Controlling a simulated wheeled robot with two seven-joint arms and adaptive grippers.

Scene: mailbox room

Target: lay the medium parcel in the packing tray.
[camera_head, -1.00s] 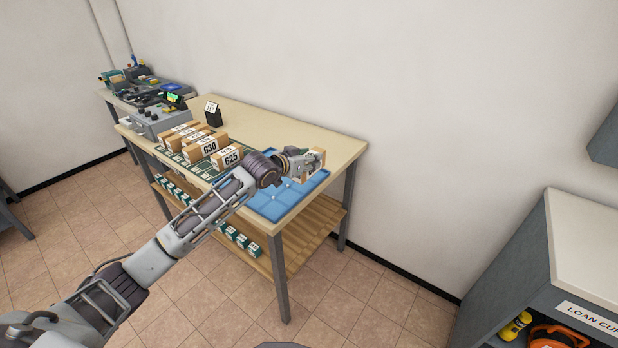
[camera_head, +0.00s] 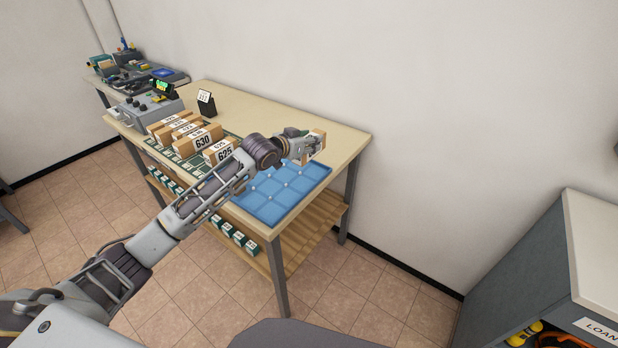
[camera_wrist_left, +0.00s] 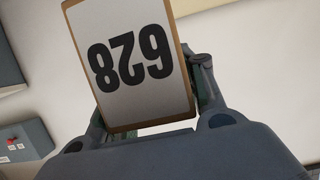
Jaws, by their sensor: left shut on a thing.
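The parcel in my left gripper (camera_head: 309,147) is a cardboard box with a white label; the parcel (camera_head: 319,143) shows partly past the fingers in the head view. In the left wrist view this parcel (camera_wrist_left: 133,62) fills the upper middle, its label reading 628 upside down. The gripper is shut on it. The packing tray (camera_head: 268,206) is blue and shallow, with a grid of pads, and lies on the near right end of the bench. The held parcel appears above or past the tray's far corner; its height is unclear. My right gripper is out of view.
Several numbered parcels stand in a row on the bench (camera_head: 245,108), including parcel 630 (camera_head: 203,141) and parcel 625 (camera_head: 220,151), left of my forearm. A small number sign (camera_head: 206,103) stands behind them. A grey cabinet (camera_head: 525,255) is at right.

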